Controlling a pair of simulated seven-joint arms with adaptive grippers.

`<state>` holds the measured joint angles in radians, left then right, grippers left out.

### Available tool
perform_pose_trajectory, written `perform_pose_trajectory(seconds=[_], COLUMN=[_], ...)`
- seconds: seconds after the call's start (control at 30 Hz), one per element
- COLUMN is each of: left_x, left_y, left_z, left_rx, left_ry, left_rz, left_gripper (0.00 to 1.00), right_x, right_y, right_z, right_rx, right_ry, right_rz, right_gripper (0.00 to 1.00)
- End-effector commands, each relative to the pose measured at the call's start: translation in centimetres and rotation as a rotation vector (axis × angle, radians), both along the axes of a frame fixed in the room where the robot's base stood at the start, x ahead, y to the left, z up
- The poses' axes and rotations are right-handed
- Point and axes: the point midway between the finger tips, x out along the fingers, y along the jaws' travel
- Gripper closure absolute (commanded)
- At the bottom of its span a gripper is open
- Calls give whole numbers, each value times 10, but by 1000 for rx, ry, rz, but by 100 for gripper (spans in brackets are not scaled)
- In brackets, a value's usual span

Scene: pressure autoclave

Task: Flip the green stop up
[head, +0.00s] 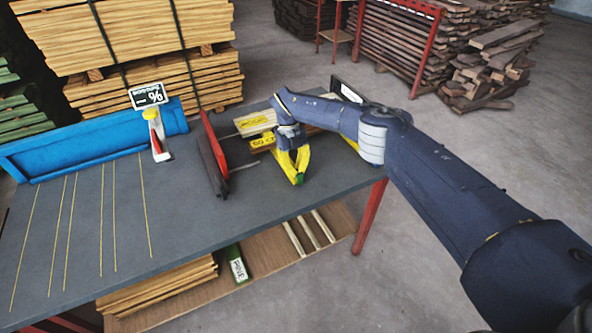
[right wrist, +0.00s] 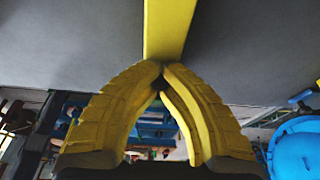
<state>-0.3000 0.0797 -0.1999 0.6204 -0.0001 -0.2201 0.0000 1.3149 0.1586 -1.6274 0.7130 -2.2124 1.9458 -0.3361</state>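My right gripper (head: 296,172) has yellow fingers and reaches down from the blue arm. In the right wrist view its fingertips (right wrist: 161,70) meet, with a gap only lower between the fingers. A yellow bar (right wrist: 168,28) lies just beyond the tips there. The green piece cannot be made out in that view, and whether the tips touch it cannot be told. My left gripper is out of view.
A red and dark upright guard (head: 213,150) stands left of the gripper. Yellow-labelled blocks (head: 262,142) lie beside the wrist. A blue trough (head: 80,145) and a small sign (head: 148,95) stand at the back left. The table's left part, with yellow lines, is clear.

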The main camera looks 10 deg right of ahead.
Motion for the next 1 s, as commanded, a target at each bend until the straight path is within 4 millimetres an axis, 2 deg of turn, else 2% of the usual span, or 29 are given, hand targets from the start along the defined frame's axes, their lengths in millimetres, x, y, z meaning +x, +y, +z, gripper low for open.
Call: perform_pose_trajectory(seconds=[0.1,0.2,0.4,0.43,0.77,1.0], left_x=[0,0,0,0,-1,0], left_y=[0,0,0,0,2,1], left_z=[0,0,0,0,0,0], left_rx=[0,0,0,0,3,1], left_ry=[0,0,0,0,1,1], left_rz=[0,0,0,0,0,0], left_gripper=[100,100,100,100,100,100], right_x=[-1,-1,0,0,2,12], right_y=[0,0,0,0,0,3], right_z=[-1,-1,0,0,5,38], right_rx=[0,0,0,0,-1,-1], right_ry=[1,1,0,0,-2,-4], right_rz=[0,0,0,0,-1,0], right_gripper=[100,85,62,60,60,60])
